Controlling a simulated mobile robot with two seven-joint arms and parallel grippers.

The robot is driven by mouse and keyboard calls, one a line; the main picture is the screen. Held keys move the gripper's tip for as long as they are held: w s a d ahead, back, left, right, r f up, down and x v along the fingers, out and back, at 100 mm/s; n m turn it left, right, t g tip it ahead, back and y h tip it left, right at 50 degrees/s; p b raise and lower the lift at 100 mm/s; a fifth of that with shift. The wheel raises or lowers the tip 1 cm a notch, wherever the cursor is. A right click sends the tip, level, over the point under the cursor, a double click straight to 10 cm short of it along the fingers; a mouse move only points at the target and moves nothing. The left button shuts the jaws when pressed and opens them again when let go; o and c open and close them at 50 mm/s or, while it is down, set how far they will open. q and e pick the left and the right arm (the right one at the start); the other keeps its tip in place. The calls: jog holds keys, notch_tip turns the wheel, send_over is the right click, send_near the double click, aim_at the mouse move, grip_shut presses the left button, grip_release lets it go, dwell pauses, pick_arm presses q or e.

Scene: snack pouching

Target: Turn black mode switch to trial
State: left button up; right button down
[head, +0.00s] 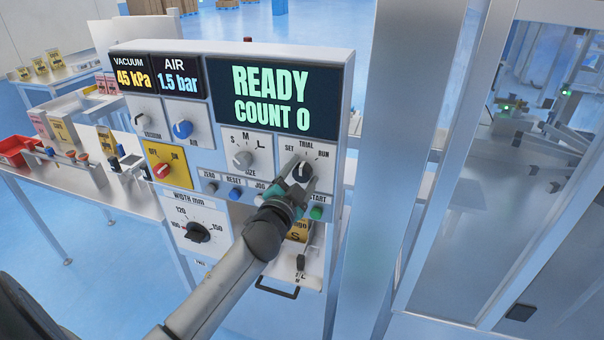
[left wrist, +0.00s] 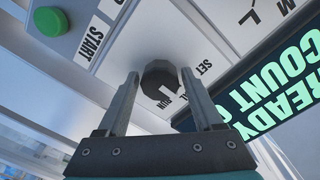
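The black mode switch (head: 302,173) is a round knob on the panel's white plate, with SET, TRIAL and RUN printed around it. In the head view its light mark seems to point up toward TRIAL, but the fingers crowd it. My left gripper (head: 300,177) reaches it from below. In the left wrist view the knob (left wrist: 160,79) lies between the two fingertips of my left gripper (left wrist: 160,76), with a small gap on at least the left side. The fingers are apart and straddle it; the right finger covers part of the labels. My right gripper is not in view.
The display (head: 283,92) above reads READY, COUNT 0. A grey post (head: 400,150) stands right of the panel.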

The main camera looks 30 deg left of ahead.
pick_arm(q)
jog(key=shift+o, duration=1)
jog(key=b+v, duration=0.2)
jog(key=v, duration=1.3)
